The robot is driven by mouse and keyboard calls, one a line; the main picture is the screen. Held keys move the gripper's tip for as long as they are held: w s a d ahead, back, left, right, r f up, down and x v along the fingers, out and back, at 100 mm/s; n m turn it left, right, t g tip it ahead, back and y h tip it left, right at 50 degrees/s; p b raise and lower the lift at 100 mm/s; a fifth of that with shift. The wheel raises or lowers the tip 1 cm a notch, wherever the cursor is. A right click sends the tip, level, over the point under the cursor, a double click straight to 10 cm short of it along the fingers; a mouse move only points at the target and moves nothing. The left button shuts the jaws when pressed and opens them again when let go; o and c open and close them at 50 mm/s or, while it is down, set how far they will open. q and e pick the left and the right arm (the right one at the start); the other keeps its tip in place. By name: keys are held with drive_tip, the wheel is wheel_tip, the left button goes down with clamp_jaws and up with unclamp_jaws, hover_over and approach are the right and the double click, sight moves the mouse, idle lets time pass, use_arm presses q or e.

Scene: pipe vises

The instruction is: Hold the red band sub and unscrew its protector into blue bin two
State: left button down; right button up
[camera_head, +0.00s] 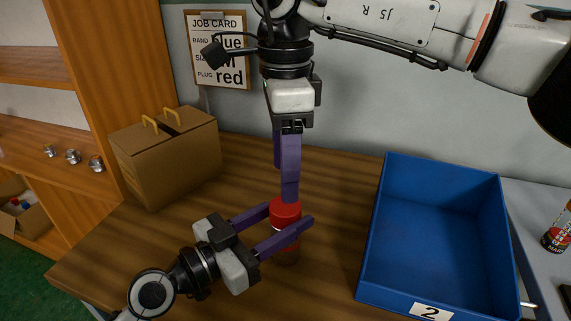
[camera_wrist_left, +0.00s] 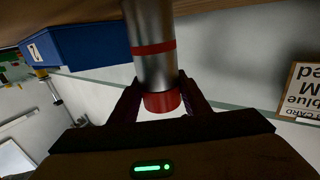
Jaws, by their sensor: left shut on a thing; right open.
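The red band sub (camera_wrist_left: 154,72) is a metal cylinder with a red band, seen upside down in the left wrist view. Its red protector (camera_head: 285,213) caps its upper end and also shows in the left wrist view (camera_wrist_left: 162,102). My left gripper (camera_head: 289,224) is shut on the sub, its purple fingers on either side just below the cap. The sub stands upright on the table; its lower part is mostly hidden in the head view. My right gripper (camera_head: 285,183) points down, open, just above the protector. Blue bin two (camera_head: 388,296), labelled 2, stands to the right and looks empty.
A cardboard box (camera_head: 165,165) with yellow handles stands at the back left of the wooden table (camera_head: 335,185). Table between sub and bin is clear. A marked bottle (camera_head: 558,228) is at far right.

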drive_tip(key=m, duration=1.4)
drive_tip(key=shift+d+f, duration=0.1)
drive_tip(key=shift+f, duration=3.9)
drive_tip(key=c, duration=1.1)
drive_tip(key=n, duration=0.6)
drive_tip(key=shift+w, duration=0.1)
